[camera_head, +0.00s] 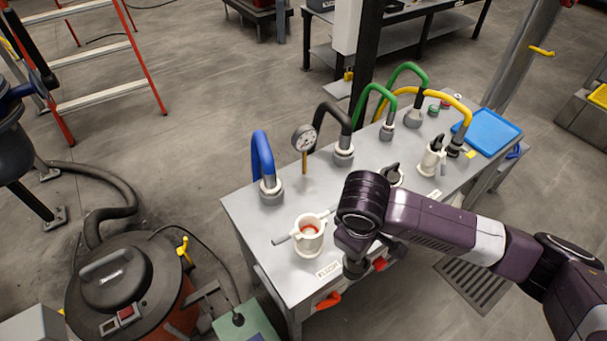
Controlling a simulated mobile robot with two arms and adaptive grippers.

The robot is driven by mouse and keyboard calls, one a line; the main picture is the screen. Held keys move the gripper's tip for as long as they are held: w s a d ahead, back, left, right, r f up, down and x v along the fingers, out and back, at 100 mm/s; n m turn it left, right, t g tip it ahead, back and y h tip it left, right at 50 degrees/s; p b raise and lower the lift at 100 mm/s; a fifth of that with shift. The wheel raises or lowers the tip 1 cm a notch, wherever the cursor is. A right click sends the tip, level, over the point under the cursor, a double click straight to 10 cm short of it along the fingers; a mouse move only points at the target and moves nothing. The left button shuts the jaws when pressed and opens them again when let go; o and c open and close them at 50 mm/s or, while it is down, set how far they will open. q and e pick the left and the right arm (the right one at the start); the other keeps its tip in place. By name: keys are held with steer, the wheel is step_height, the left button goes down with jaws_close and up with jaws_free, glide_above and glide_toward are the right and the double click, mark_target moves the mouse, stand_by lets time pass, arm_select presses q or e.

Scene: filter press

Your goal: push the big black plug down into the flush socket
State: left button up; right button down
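The flush socket is a white round fitting (309,236) with a red inside and side handles, upright on the grey table near its left front. A label (328,270) in front of it reads FLUSH. My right arm reaches in from the right, and its gripper (355,266) points down over the table's front edge, right of the socket and apart from it. Its fingers are mostly hidden, so I cannot tell its opening or any hold. A black-topped plug (393,169) sits in a white fitting partly behind my wrist; I cannot tell whether it is the big one. My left gripper is out of view.
Another white fitting with a black top (433,156) stands farther right. Blue (262,155), black, green and yellow hoses and a gauge (304,138) line the table's back. A blue tray (487,131) lies at the right end. A vacuum (115,280) stands left.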

arm_select(q)
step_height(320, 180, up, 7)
steer(key=p, duration=0.6)
arm_select(e)
steer(key=w+a+r+n+y, duration=0.3)
steer(key=w+a+r+n, duration=0.8)
steer(key=n, duration=0.4)
arm_select(q)
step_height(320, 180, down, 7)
steer(key=b, duration=0.7)
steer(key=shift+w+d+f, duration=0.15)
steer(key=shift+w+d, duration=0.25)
arm_select(e)
step_height(320, 180, down, 8)
steer(key=shift+w, duration=0.3)
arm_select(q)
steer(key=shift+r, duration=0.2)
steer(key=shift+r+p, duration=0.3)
arm_select(e)
steer(key=shift+f, duration=0.1)
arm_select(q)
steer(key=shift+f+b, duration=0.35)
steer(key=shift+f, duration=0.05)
arm_select(e)
steer(key=shift+f, duration=1.75)
